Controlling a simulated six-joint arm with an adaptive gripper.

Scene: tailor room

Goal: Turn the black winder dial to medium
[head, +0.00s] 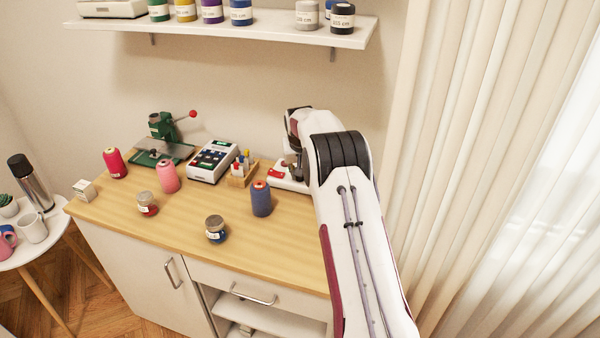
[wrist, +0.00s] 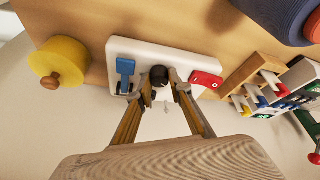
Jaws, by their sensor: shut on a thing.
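The white winder (wrist: 185,60) stands on the wooden table, with a blue lever (wrist: 125,68) on one side and a red switch (wrist: 206,79) on the other. Its round black dial (wrist: 159,75) sits between them in the wrist view. My gripper (wrist: 160,88) is shut on the dial, one fingertip on each side. The dial's setting and any marks around it cannot be read. In the head view, part of the winder (head: 287,183) shows at the back right of the table. My arm hides the dial and most of my gripper there.
On the other side are a wooden holder (head: 241,179) with small coloured items and a blue thread cone (head: 261,200). A white box with dark compartments (head: 212,161) stands farther left. The front of the table is mostly clear.

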